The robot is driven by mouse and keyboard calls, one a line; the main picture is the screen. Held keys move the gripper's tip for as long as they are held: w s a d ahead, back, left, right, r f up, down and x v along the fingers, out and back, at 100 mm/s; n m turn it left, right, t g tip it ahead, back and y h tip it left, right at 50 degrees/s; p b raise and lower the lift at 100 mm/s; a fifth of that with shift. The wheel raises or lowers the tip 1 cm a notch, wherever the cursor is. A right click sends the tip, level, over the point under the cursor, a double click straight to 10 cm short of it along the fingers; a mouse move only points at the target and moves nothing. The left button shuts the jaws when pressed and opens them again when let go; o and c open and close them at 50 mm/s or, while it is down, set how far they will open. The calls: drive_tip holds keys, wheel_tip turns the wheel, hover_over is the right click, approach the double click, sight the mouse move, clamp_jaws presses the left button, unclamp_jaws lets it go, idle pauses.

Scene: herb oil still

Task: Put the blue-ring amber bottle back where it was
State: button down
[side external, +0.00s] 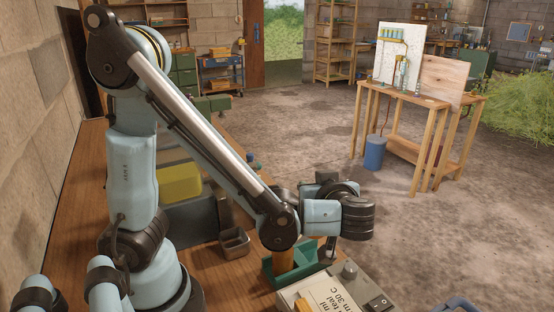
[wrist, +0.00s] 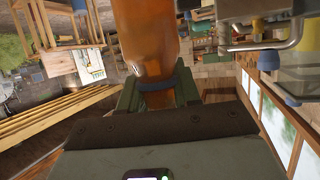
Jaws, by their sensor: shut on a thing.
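In the wrist view an amber bottle (wrist: 147,38) fills the top middle, its body running up out of the picture. A blue ring (wrist: 156,86) goes around its narrower end, close to my gripper. My gripper (wrist: 157,77) is shut on the bottle, one green-grey jaw on each side of that end. In the side view my wrist is low over the bench front, and the jaws are mostly hidden behind my arm. An orange-brown upright thing (side external: 283,262) shows at the green tray (side external: 312,262); I cannot tell whether it is the held bottle.
A lettered card (side external: 330,293) and a switch box (side external: 379,303) stand close in front of the tray. A small grey bin (side external: 235,243) sits left of it on the wooden bench (side external: 95,215). A separate wooden table (side external: 408,95) stands farther off across open floor.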

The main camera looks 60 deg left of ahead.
drive_tip(key=shift+f, duration=3.35)
drive_tip(key=shift+f, duration=0.65)
drive_tip(key=c, duration=0.7)
unclamp_jaws()
